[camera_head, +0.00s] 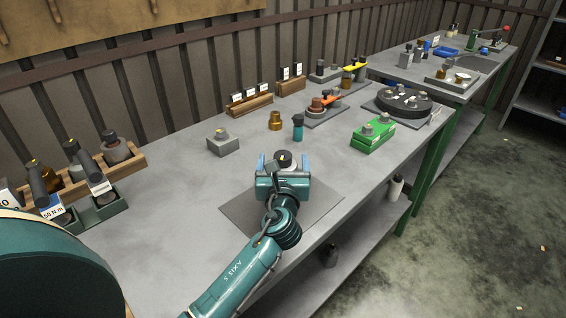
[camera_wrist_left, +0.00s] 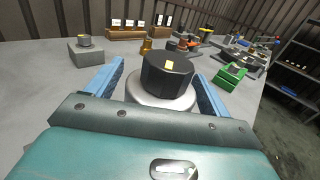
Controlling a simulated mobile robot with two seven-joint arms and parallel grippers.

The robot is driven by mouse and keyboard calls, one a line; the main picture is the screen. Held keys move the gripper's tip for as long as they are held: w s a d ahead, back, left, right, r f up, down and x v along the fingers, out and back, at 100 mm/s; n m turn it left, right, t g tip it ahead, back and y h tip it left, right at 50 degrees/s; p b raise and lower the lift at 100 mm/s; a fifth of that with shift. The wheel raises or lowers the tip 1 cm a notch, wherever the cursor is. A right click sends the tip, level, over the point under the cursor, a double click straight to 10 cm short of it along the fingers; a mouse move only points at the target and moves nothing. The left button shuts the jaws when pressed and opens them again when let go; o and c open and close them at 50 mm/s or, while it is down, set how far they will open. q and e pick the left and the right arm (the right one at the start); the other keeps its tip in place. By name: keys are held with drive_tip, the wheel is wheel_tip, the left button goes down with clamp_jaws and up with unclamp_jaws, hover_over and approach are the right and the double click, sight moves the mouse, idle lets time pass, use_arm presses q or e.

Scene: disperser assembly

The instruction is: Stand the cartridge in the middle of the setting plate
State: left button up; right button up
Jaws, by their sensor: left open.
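The cartridge, as I take it, is a pale metal round body with a black faceted top (camera_head: 285,157), and it looks upright. In the left wrist view the cartridge (camera_wrist_left: 167,75) is large, between the two blue fingers. My left gripper (camera_head: 283,165) is open, with a finger on either side of the cartridge. The setting plate seems to be the dark flat square (camera_head: 238,213) on the bench under my left gripper and forearm. My arm covers much of it. The cartridge's foot is hidden, so I cannot tell where on the plate it stands. My right gripper is not in view.
A grey block (camera_head: 223,146) stands left of the gripper. A brass piece (camera_head: 275,121) and a teal bottle (camera_head: 298,127) stand behind it. A green box (camera_head: 373,136) is at right. A wooden rack (camera_head: 115,160) is at far left. The bench between is clear.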

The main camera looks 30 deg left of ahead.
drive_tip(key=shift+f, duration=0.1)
use_arm(q)
drive_tip(key=shift+r, duration=0.15)
drive_tip(key=shift+s+d, duration=0.15)
drive_tip(key=shift+s, duration=0.15)
drive_tip(key=p+v, duration=0.2)
drive_tip(key=v, duration=0.9)
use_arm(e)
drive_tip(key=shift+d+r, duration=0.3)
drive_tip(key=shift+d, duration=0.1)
use_arm(q)
drive_tip(key=shift+s+d, duration=0.15)
drive_tip(key=shift+s, duration=0.1)
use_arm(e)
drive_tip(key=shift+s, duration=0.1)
